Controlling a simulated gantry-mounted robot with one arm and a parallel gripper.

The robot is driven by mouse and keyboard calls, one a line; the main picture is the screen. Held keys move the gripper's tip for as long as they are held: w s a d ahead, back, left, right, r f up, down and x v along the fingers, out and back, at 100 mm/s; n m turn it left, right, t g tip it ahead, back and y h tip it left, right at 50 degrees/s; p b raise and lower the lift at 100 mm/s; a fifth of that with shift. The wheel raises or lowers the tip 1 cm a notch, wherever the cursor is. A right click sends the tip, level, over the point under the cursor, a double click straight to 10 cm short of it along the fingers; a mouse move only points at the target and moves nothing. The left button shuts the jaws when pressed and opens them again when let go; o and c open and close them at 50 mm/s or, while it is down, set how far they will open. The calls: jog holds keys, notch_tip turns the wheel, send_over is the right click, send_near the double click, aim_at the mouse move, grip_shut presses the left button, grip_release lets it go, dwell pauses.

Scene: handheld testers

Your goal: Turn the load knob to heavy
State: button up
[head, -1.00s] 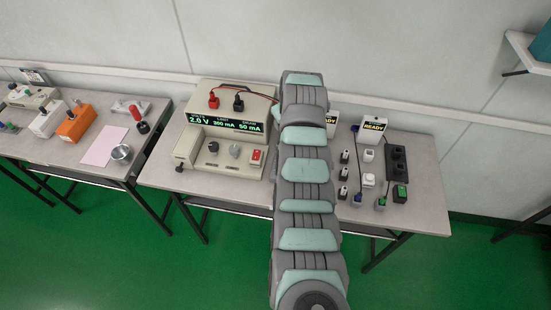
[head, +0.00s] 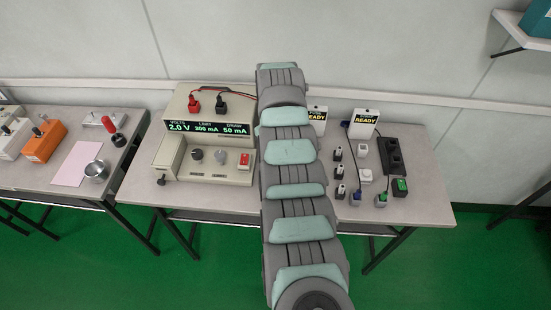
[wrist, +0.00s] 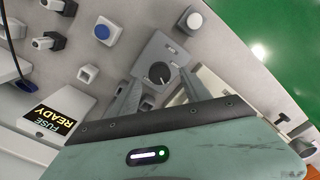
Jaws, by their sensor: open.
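A grey tester box (wrist: 153,55) shows in the wrist view, with a round dark knob (wrist: 159,73) on its face. This looks like the load knob, but its markings are too small to read. My gripper (wrist: 155,88) is open, with one finger on each side of the lower part of the box. The knob lies between and just beyond the fingers; I cannot tell if they touch the box. In the head view my arm hides the gripper and this box.
A cream power supply (head: 222,167) stands left of my arm. To the right are black switches, a white "READY" box (head: 364,123) and a dark socket strip (head: 392,157). In the wrist view, a blue button (wrist: 101,32) and a "FUSE READY" box (wrist: 57,115) lie to the left.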

jog(key=shift+f, duration=1.45)
jog(key=shift+c, duration=0.4)
grip_shut()
